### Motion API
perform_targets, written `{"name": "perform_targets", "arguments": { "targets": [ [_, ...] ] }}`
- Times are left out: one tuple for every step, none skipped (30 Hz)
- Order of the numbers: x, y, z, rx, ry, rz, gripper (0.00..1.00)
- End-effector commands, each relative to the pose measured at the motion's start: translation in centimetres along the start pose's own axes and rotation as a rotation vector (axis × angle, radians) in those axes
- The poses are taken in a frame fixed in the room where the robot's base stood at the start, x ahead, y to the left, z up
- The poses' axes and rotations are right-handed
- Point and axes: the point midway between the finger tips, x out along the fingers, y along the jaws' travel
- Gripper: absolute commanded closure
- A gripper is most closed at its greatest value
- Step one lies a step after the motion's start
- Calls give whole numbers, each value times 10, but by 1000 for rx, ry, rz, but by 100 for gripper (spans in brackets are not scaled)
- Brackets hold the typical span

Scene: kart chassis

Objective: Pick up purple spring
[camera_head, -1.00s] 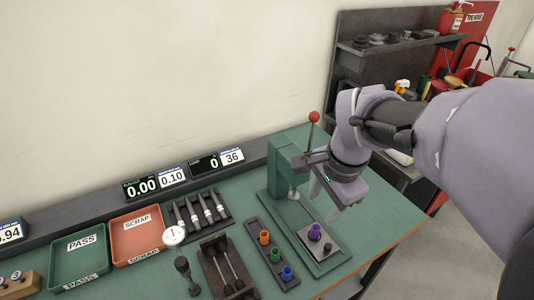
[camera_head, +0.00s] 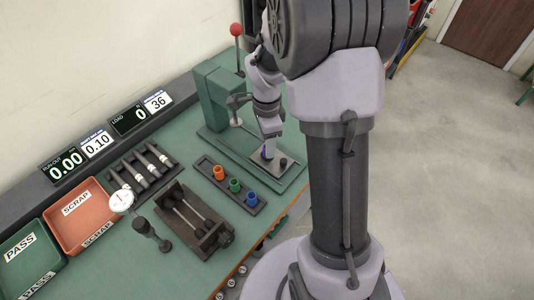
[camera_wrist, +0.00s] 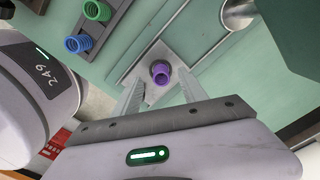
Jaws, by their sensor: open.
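The purple spring (camera_wrist: 160,73) stands on a grey plate of the green press in the wrist view. It lies between and just beyond the tips of my open gripper (camera_wrist: 160,92), with no finger seen touching it. In the head view my gripper (camera_head: 268,148) points down at the plate, and only a sliver of the purple spring (camera_head: 265,154) shows beside it.
A dark holder (camera_head: 207,167) carries orange, green (camera_head: 235,185) and blue springs beside the press. The green press (camera_head: 215,100) with its red-knobbed lever rises behind my gripper. PASS and SCRAP trays (camera_head: 80,222) stand at the left.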

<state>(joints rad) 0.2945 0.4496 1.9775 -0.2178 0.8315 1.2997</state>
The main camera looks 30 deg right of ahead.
Motion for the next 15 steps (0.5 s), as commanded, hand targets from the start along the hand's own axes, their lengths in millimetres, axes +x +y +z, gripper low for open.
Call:
{"name": "perform_targets", "arguments": {
  "targets": [
    [16,-1,-1,0,0,3,50],
    [22,-1,-1,0,0,2,50],
    [28,-1,0,0,-1,2,50],
    [30,-1,0,0,-1,1,50],
    [30,-1,-1,0,-1,0,50],
    [29,-1,-1,0,-1,-1,50],
    [28,-1,-1,0,0,-1,50],
    [28,-1,-1,0,0,-1,50],
    [28,-1,-1,0,0,-1,50],
    [27,-1,-1,0,0,-1,54],
    [27,-1,-1,0,0,-1,60],
    [27,-1,-1,0,0,-1,68],
    [27,-1,-1,0,0,0,73],
    [27,-1,-1,0,0,0,79],
    [27,-1,-1,0,0,0,87]
  ]
}}
